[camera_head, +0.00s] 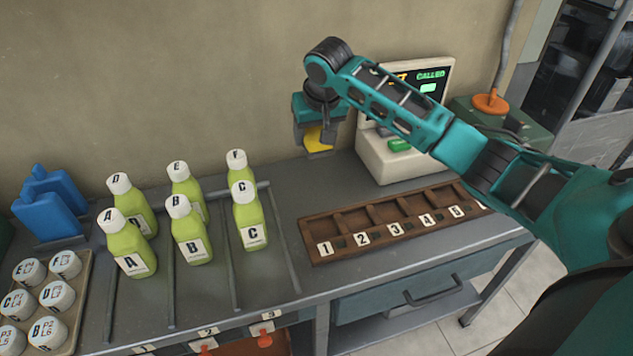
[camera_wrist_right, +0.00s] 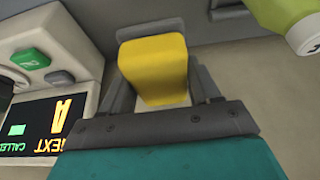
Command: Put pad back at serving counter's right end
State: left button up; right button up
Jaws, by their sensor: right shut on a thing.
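My right gripper (camera_head: 314,145) is shut on a small yellow block that looks like the pad (camera_head: 319,137). It holds the pad in the air above the back of the grey serving counter (camera_head: 285,205), in front of the wall and just left of the display machine. In the right wrist view the yellow pad (camera_wrist_right: 155,65) sits between the two grey fingers (camera_wrist_right: 163,85). The counter's far right end is partly hidden behind my right arm. My left gripper is not in view.
A display machine (camera_head: 385,160) with a "CALLED" screen stands close right of the gripper. A wooden numbered rack (camera_head: 345,222) lies at the front. Several green bottles (camera_head: 190,230) stand between rails at left. A green box (camera_head: 520,135) with an orange knob is at back right.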

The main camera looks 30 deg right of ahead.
aim_at(313, 188)
notch_tip(313, 188, down, 14)
jog(key=shift+f+b, duration=0.1)
jog(key=shift+b, duration=0.75)
jog(key=o, duration=1)
